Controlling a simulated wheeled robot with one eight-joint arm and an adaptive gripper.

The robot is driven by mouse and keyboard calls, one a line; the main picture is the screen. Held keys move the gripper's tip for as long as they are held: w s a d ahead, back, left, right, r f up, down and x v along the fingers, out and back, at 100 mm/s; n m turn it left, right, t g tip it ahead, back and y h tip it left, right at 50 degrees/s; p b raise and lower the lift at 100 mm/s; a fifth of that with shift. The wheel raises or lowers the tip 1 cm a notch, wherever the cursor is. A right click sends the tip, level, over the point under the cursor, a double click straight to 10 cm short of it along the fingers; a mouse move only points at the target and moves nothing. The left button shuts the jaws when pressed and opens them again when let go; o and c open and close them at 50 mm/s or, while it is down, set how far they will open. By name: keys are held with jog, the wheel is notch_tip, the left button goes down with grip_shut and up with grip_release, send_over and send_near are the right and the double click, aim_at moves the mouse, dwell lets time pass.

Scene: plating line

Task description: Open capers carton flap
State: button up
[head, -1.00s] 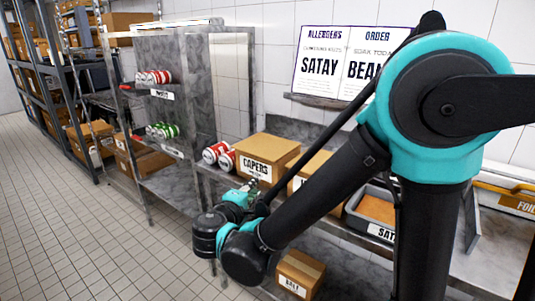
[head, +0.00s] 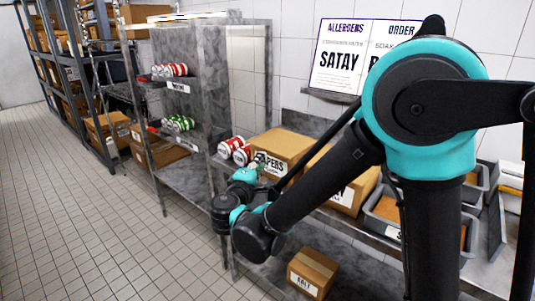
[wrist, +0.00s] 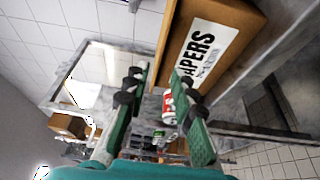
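The capers carton (head: 285,143) is a brown cardboard box on the steel shelf, its white label facing the aisle. Its top looks flat, and I cannot make out a separate flap. In the wrist view the carton (wrist: 235,22) appears turned on its side, at the upper right, with its label readable as "APERS". My gripper (wrist: 160,78) has two green fingers spread apart with nothing held between them. The right finger overlaps the label's edge in that view; I cannot tell whether it touches. In the head view my gripper (head: 259,165) hides the label's left end.
A box (head: 312,270) sits on the lower shelf. The tiled floor (head: 90,220) at left is clear.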

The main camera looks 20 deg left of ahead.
jog(key=w, duration=0.7)
jog(key=shift+w, duration=0.15)
grip_shut()
